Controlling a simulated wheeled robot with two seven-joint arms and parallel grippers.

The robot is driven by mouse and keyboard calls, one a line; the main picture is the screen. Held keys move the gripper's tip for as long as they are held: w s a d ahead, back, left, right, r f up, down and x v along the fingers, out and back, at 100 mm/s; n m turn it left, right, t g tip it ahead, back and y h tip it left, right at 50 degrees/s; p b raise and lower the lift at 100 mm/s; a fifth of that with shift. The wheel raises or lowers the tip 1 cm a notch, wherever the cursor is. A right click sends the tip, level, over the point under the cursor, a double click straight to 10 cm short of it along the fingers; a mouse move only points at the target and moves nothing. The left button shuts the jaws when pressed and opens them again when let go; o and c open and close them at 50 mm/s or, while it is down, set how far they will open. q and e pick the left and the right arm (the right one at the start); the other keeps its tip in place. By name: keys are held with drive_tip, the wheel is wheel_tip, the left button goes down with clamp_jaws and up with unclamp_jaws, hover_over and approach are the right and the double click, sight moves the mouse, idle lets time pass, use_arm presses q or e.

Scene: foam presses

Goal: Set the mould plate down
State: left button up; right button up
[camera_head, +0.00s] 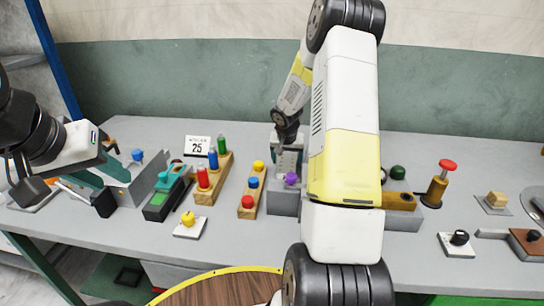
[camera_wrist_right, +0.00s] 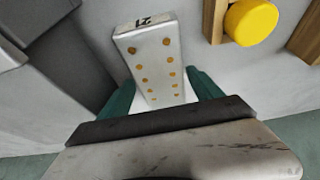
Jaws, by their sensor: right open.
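The mould plate (camera_wrist_right: 152,60) is a pale plate with two rows of gold dots and the number 21 at its end, seen in the right wrist view. It is between the teal fingers of my right gripper (camera_wrist_right: 165,92), which is open around it. In the head view the plate (camera_head: 288,164) is upright below my right gripper (camera_head: 287,148), at the grey press block (camera_head: 283,203). Whether its lower end rests on something is hidden. My left gripper (camera_head: 100,178) is at the far left with teal fingers; its opening is unclear.
A wooden rack with a yellow knob (camera_head: 258,166) stands left of the block; the knob also shows in the right wrist view (camera_wrist_right: 254,22). A card marked 25 (camera_head: 197,145) stands behind. A red-topped plunger (camera_head: 447,166) is at right. The front table is partly clear.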

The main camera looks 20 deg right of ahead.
drive_tip(key=shift+w+f, duration=0.1)
drive_tip(key=shift+f, duration=0.15)
clamp_jaws()
